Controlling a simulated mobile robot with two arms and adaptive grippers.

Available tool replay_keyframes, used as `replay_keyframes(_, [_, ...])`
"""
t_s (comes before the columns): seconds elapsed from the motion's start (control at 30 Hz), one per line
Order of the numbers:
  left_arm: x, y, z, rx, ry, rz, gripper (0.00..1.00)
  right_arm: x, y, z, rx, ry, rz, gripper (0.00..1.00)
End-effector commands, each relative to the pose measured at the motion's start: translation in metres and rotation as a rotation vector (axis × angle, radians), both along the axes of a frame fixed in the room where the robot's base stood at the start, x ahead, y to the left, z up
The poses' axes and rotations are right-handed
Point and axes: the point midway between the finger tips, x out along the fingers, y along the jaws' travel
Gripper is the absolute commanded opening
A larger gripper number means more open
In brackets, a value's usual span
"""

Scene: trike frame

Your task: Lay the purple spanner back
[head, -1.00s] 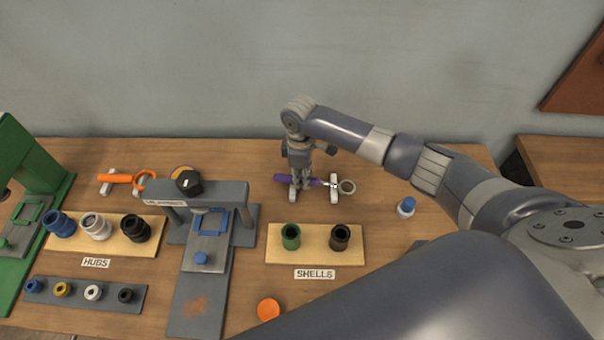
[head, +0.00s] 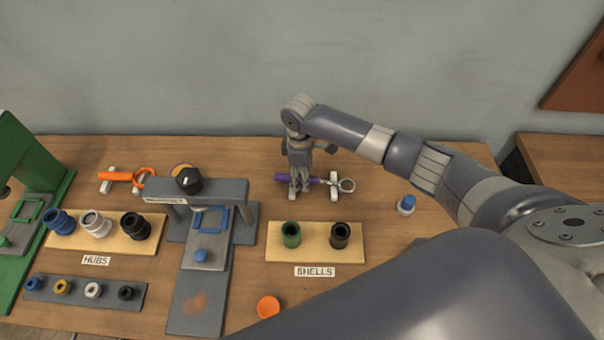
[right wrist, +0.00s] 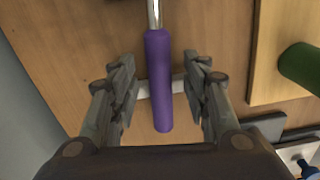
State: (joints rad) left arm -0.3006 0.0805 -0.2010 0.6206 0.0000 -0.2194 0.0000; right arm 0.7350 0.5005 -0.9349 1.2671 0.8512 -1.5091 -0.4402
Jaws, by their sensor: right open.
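The purple spanner (head: 316,181) lies across two small white rests (head: 334,190) at the back of the table, its ring end to the right. In the right wrist view its purple handle (right wrist: 158,75) crosses a white rest (right wrist: 155,88) between my fingers. My right gripper (head: 300,187) is open around the handle, pointing down. In the right wrist view, a gap shows between the handle and each finger of the right gripper (right wrist: 160,90). My left gripper is not in view.
An orange spanner (head: 125,177) lies on rests at the back left. The shells board (head: 315,255) with a green shell (head: 291,234) and a dark shell (head: 340,235) stands in front of my right gripper. A grey press (head: 225,192) stands to the left.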

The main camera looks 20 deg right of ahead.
Motion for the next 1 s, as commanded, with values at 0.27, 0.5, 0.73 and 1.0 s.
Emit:
replay_keyframes(0.27, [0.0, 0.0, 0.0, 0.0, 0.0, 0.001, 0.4, 0.002, 0.001, 0.03, 0.002, -0.004, 0.001, 0.43])
replay_keyframes(0.5, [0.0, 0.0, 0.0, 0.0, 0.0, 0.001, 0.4, 0.003, 0.002, 0.082, 0.002, -0.005, 0.002, 0.43])
replay_keyframes(0.73, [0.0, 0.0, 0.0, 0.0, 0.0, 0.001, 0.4, 0.003, 0.002, 0.113, 0.001, -0.002, 0.0, 0.43])
replay_keyframes(1.0, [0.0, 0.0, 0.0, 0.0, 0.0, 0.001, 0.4, 0.003, 0.002, 0.12, 0.0, 0.0, 0.0, 0.43])
